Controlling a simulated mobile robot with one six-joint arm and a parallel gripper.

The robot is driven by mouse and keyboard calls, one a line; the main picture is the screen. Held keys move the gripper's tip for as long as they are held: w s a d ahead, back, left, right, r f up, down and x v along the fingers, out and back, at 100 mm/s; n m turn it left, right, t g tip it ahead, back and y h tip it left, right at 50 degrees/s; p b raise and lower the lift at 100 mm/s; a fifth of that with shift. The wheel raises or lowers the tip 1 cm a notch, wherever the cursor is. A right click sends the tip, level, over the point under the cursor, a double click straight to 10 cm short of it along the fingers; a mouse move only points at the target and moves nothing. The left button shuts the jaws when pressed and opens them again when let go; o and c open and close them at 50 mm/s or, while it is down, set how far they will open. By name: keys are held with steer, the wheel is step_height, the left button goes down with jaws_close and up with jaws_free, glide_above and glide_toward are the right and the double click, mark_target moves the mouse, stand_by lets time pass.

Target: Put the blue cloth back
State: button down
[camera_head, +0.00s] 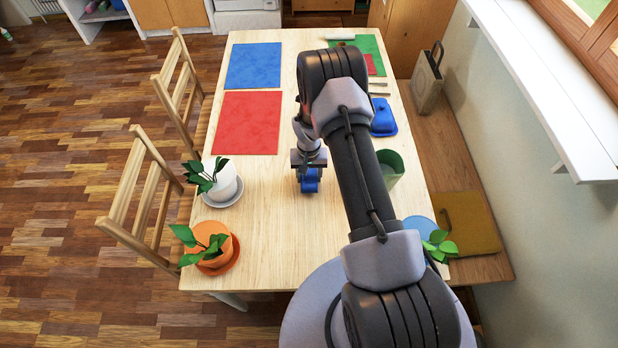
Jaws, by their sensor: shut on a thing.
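My gripper (309,172) points down over the middle of the pale wooden table (270,210), shut on a small bright blue thing. This blue thing (311,183) looks like the blue cloth, bunched or rolled, and is partly hidden by the jaws. I cannot tell whether it touches the table top. A flat blue mat (253,66) lies at the far left of the table, with a flat red mat (246,122) just nearer. A blue lidded dish (383,118) stands right of my arm.
A white pot (224,182) and an orange pot (214,247) with plants stand at the near left. A green cup (391,168) and a blue saucer (419,225) are at right. A green mat (372,45) lies far right. Two chairs (143,200) line the left side.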

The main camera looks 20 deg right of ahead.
steer(key=shift+f, duration=0.55)
steer(key=shift+f, duration=0.1)
steer(key=c, duration=0.6)
jaws_free()
steer(key=shift+c, duration=0.2)
